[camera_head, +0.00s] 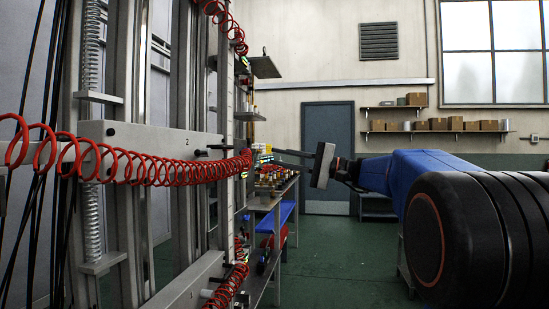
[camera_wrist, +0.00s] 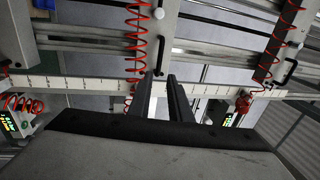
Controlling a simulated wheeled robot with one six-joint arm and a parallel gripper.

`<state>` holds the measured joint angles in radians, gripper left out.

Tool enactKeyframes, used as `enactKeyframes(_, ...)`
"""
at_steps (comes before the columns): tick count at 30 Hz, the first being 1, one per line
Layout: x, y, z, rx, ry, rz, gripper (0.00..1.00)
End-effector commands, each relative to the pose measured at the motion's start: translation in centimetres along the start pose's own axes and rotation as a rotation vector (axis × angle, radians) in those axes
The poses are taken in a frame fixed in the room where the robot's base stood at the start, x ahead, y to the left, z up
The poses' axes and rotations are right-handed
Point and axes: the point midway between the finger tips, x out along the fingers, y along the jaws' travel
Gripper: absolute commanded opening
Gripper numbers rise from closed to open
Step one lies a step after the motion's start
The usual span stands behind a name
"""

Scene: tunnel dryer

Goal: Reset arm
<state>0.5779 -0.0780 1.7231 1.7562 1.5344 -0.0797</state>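My arm reaches in from the right in the head view, with a blue sleeve on its forearm. My gripper (camera_head: 274,156) points left toward the frame of the machine, level with the red coiled hose. In the wrist view my gripper (camera_wrist: 160,77) shows two dark parallel fingers with a gap between them. Nothing is held in the gap. A ruled rail (camera_wrist: 80,84) of the machine and a red coiled hose (camera_wrist: 138,45) lie beyond the fingertips. I cannot tell whether the fingers touch anything there.
The machine's metal uprights and a grey beam marked 2 (camera_head: 150,140) fill the left, with a red coiled hose (camera_head: 130,168) stretched across. A workbench (camera_head: 265,203) with small parts stands behind. Green floor (camera_head: 335,265) is open in the middle. Wall shelves (camera_head: 440,131) hold boxes.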

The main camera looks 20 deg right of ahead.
Motion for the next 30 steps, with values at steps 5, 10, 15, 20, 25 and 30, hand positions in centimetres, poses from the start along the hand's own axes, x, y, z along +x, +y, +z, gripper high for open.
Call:
enactKeyframes(5,-0.1,0.0,0.0,0.000,0.000,0.000,0.18)
enactKeyframes(10,-0.1,0.0,0.0,0.000,0.000,0.000,0.18)
enactKeyframes(15,0.0,0.1,0.1,0.000,-0.001,0.003,0.18)
enactKeyframes(20,1.1,2.6,2.4,0.008,-0.010,0.083,0.18)
enactKeyframes(25,2.5,9.6,8.4,0.010,-0.031,0.306,0.18)
enactKeyframes(30,1.4,17.8,15.1,-0.028,-0.058,0.566,0.18)
